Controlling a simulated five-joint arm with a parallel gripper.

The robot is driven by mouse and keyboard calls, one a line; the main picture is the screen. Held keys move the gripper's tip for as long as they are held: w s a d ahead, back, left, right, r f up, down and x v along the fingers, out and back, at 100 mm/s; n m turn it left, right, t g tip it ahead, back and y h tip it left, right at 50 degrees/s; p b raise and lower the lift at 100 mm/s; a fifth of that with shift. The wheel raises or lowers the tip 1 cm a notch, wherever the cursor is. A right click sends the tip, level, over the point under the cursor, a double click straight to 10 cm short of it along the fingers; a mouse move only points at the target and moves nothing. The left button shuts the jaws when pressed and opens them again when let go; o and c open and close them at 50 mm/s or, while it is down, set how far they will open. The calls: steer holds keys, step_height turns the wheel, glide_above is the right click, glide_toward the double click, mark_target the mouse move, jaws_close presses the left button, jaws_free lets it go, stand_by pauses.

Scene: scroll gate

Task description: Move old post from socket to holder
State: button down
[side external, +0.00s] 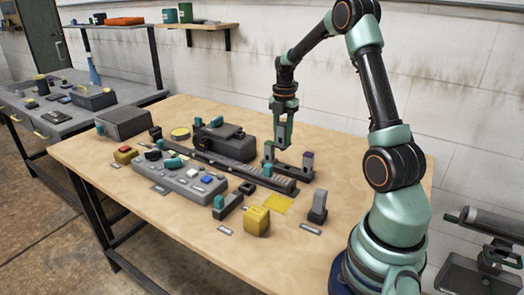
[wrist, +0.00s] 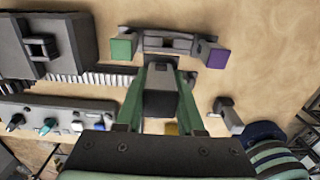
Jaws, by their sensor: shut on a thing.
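My gripper (side external: 282,138) hangs over the right half of the table, pointing down. In the wrist view its two green fingers (wrist: 163,82) are closed on a dark grey block-shaped post (wrist: 161,103), which I take to be the old post. Just beyond the fingers is a dark grey bracket (wrist: 168,42) with a green block (wrist: 124,46) at one end and a purple block (wrist: 217,56) at the other. In the side view this bracket (side external: 290,171) sits below my gripper. The post's lower end and any contact with the bracket are unclear. I cannot tell which part is the socket or the holder.
A long toothed rack (side external: 235,167) runs beside the bracket. A dark machine block (side external: 224,141) and a grey control panel (side external: 180,182) lie left of it. A yellow block (side external: 257,221) and a grey upright piece (side external: 318,206) stand in front.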

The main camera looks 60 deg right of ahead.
steer(key=shift+s+d+f, duration=0.75)
steer(key=shift+d+f, duration=0.2)
steer(key=shift+f, duration=2.1)
steer(key=shift+f, duration=1.45)
jaws_free()
steer(key=shift+r, duration=0.1)
steer(key=shift+r, duration=3.45)
steer(key=shift+w, duration=0.1)
